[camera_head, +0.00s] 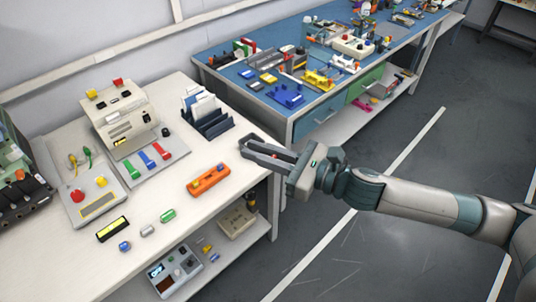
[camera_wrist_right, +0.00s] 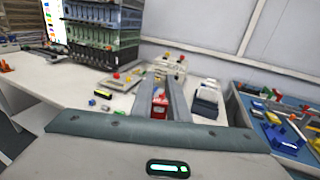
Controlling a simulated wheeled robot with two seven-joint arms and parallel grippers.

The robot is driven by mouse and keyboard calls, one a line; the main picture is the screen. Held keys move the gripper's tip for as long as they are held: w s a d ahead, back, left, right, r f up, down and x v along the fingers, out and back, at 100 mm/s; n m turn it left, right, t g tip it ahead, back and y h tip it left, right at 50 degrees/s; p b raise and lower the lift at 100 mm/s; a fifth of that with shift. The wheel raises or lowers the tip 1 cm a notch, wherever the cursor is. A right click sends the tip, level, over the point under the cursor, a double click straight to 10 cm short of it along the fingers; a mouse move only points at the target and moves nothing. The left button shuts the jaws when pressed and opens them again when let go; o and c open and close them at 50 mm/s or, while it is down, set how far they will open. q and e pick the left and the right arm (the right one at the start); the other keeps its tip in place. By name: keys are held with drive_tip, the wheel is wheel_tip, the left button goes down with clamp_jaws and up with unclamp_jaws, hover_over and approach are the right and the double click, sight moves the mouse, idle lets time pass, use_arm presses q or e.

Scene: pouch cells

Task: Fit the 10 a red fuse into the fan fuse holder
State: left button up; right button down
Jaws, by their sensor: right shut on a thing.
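My right gripper (camera_head: 262,150) reaches in from the right and hangs just past the white table's right edge, above the floor gap. Its two grey fingers are shut on a small red piece, likely the red fuse (camera_wrist_right: 160,105), which also shows as a red spot between the fingers in the head view (camera_head: 275,156). Its amp marking is too small to read. An orange block (camera_head: 208,180) with small blue and orange pieces on top lies on the table, left of the gripper and apart from it. I cannot tell which thing is the fan fuse holder. My left gripper is out of view.
The white table (camera_head: 245,195) holds a beige device (camera_head: 118,115), a dark rack (camera_head: 208,118), red, blue and green clips (camera_head: 146,160), and small cylinders (camera_head: 167,215). A cluttered blue bench (camera_head: 230,72) stands behind. A lower shelf holds a grey panel (camera_head: 175,270).

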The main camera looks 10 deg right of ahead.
drive_tip(key=shift+w+a+r+n+g+y, duration=0.15)
drive_tip(key=shift+w+a+n+g+y, duration=0.2)
drive_tip(key=shift+a+g, duration=0.25)
drive_tip(key=shift+w+a+r+n+g+y, duration=0.15)
drive_tip(key=shift+w+a+n+g+y, duration=0.15)
drive_tip(key=shift+a+n+g, duration=0.2)
drive_tip(key=shift+a+r+m+t, duration=0.1)
drive_tip(key=shift+m+t, duration=0.15)
drive_tip(key=shift+t, duration=0.05)
wheel_tip(320, 180, up, 12)
drive_tip(key=w+a+m+t+h, duration=0.2)
drive_tip(key=m+t+h, duration=0.7)
drive_tip(key=m+h, duration=0.3)
drive_tip(key=shift+w+h, duration=0.15)
drive_tip(key=shift+h, duration=1.6)
drive_tip(key=shift+f, duration=0.3)
